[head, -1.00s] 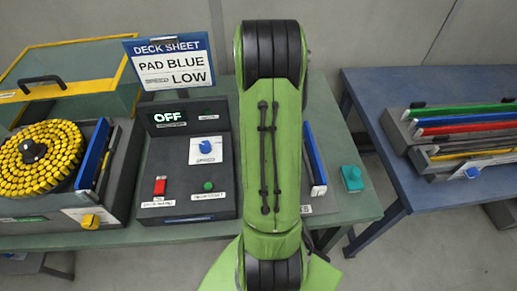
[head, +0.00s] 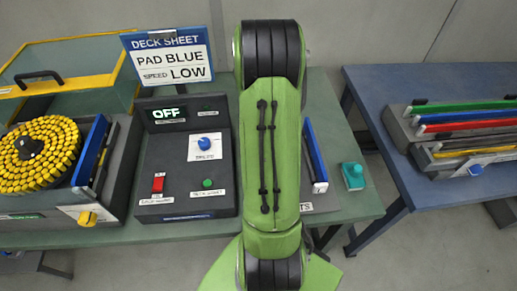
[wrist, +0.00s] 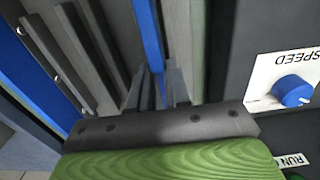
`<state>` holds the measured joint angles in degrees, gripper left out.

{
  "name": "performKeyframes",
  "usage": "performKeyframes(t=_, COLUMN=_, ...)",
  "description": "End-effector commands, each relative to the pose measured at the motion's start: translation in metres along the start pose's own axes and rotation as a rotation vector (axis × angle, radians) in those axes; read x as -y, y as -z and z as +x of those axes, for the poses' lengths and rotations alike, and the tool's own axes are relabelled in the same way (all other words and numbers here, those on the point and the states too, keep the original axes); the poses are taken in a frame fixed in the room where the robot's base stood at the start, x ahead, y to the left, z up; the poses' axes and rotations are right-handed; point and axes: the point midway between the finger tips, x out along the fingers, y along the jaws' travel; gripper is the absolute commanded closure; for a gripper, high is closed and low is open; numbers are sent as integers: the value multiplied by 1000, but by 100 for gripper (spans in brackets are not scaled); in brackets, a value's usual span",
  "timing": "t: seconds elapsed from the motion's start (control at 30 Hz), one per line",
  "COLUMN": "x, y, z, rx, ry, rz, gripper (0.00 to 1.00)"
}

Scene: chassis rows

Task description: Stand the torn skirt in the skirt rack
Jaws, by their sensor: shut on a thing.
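In the wrist view my gripper (wrist: 168,92) points down, its dark fingers shut on a thin upright strip. A blue strip (wrist: 150,35) runs up between the fingers, and I take it for the torn skirt; no tear shows. A grey rack with slats (wrist: 70,45) and a blue side (wrist: 30,70) lies to its left. In the head view my green arm hides my gripper, the strip and most of this rack. A blue strip with a pale end (head: 315,157) shows right of the arm, above a label ending in "TS" (head: 305,208).
The control box (head: 186,160) with knob and buttons stands close to the left of my arm; its display reads OFF. Farther left is a machine with a yellow-pegged disc (head: 40,152). Coloured strips (head: 463,120) lie on the blue table (head: 375,90).

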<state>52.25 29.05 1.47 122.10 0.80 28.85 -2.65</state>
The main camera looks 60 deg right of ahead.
Motion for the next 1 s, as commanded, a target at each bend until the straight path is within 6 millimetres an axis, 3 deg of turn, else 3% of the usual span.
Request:
performKeyframes(t=0.33, x=0, y=0, z=11, rx=-1, ry=0, rz=0, gripper=100)
performKeyframes(t=0.37, x=0, y=0, z=10, rx=-1, ry=0, rz=0, gripper=78)
performKeyframes(t=0.53, x=0, y=0, z=9, rx=0, ry=0, rz=0, gripper=53)
performKeyframes(t=0.83, x=0, y=0, z=7, rx=0, ry=0, rz=0, gripper=53)
performKeyframes(t=1.0, x=0, y=1, z=-27, rx=-6, ry=0, rz=-1, gripper=53)
